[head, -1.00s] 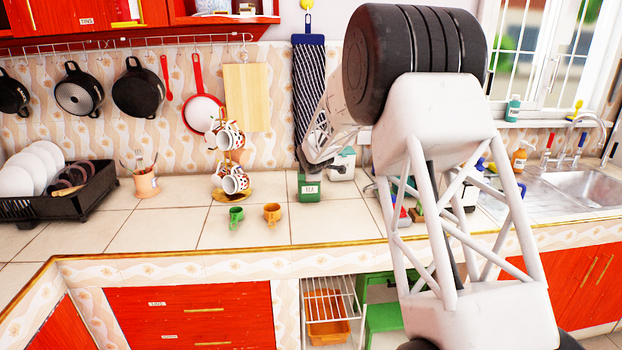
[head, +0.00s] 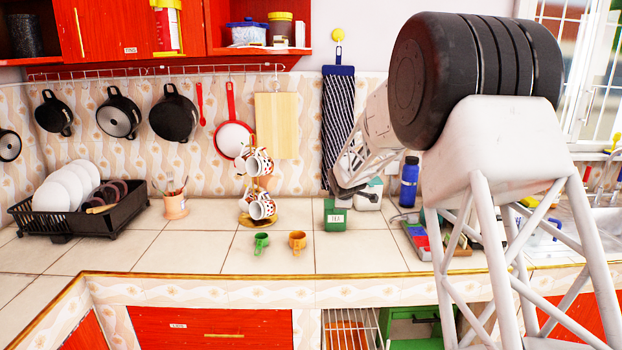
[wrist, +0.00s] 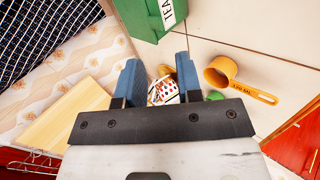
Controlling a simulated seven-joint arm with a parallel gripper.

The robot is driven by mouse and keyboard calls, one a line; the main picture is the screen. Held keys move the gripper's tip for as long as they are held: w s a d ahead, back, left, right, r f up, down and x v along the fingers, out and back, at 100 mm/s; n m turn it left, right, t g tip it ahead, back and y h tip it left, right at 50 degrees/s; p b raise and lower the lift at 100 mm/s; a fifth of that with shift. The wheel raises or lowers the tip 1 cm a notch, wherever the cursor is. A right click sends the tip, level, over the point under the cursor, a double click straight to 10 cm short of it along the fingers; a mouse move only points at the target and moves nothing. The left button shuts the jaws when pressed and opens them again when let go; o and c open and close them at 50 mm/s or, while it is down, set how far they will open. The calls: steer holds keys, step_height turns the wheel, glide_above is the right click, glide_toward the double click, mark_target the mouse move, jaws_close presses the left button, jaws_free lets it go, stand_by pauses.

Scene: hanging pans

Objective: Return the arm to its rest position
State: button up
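My gripper (wrist: 158,75) is open, its two blue fingers apart with nothing held between them. In the head view my gripper (head: 347,190) hangs just above and behind the green tea box (head: 336,216), near the striped cloth; its fingers are not clear there. My arm rises from the lower right to a high elbow and slopes down to the left. The hanging pans, a black pan (head: 173,118), a grey-bottomed pan (head: 119,117) and a red-rimmed pan (head: 233,139), hang from the wall rail, left of my gripper and apart from it.
The mug tree (head: 257,188) stands left of the tea box, with green (head: 261,243) and orange (head: 297,242) cups in front. A blue bottle (head: 409,182) stands close to my forearm. A dish rack (head: 77,209) is at left.

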steer(key=s+d+r+m+g, duration=0.1)
steer(key=s+d+r+m, duration=0.2)
steer(key=s, duration=0.8)
steer(key=s+r+m+g, duration=0.1)
steer(key=s+r+m, duration=0.3)
steer(key=s, duration=0.7)
steer(key=s+d+r+m+g, duration=0.15)
steer(key=s+r, duration=0.35)
steer(key=s, duration=0.6)
steer(key=s+f+m+g, duration=0.1)
steer(key=s+m, duration=0.3)
steer(key=s, duration=1.3)
steer(key=s+d+f+m+g, duration=0.1)
steer(key=s+f+m, duration=0.2)
steer(key=s, duration=1.5)
steer(key=shift+d+f+m, duration=0.2)
steer(key=shift+m, duration=0.65)
steer(key=shift+g, duration=0.25)
